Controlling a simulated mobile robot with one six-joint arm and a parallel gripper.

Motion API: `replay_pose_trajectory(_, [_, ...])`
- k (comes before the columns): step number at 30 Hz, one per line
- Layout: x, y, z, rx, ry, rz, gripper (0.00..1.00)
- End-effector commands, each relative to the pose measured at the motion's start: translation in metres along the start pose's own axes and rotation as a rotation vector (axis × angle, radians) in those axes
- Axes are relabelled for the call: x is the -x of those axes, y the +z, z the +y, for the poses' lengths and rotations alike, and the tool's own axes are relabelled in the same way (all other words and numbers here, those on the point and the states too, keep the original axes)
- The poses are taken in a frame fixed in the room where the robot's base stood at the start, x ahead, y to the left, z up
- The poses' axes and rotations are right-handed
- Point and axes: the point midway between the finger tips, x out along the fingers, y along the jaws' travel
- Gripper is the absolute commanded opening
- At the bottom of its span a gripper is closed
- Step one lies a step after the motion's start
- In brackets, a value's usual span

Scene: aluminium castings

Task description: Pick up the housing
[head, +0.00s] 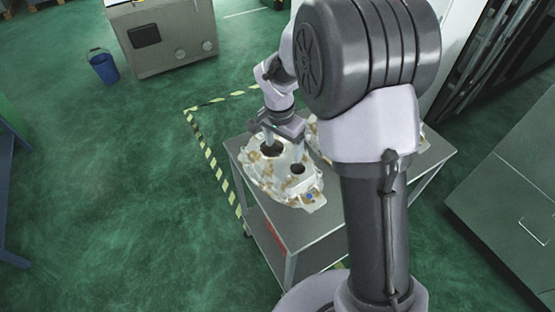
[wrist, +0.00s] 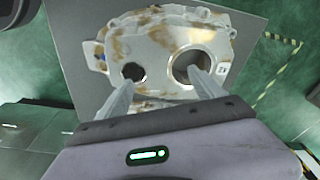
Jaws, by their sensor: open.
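The housing (head: 268,174) is a pale metal casting with brown stains and two round holes in its top face. It lies on the left part of a grey table (head: 312,226). In the wrist view the housing (wrist: 158,48) fills the upper middle, with the larger hole right and the smaller one left. My gripper (head: 284,148) is open above it, fingers pointing down. In the wrist view my gripper (wrist: 162,80) has its right fingertip in front of the large hole and its left one near the small hole. I cannot tell whether the fingertips enter the holes.
Another stained casting (head: 424,143) shows partly behind my arm on the table's right side. Yellow-black tape (head: 214,165) marks the floor around the table. A blue bucket (head: 103,67) and a beige machine (head: 168,38) stand at the back left.

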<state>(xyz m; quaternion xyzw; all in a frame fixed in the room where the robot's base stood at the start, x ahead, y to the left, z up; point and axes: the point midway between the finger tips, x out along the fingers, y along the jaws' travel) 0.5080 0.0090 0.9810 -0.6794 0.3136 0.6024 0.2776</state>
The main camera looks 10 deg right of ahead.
Motion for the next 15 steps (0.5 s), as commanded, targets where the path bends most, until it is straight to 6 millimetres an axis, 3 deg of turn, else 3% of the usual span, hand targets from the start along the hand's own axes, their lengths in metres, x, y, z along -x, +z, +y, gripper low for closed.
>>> replay_pose_trajectory(1, [-0.015,0.001,0.001,-0.001,0.001,-0.001,0.78])
replay_pose_trajectory(8, [-0.038,0.001,0.001,-0.001,0.0,-0.001,0.78])
replay_pose_trajectory(15, [-0.082,0.002,0.005,0.0,0.001,-0.001,0.78])
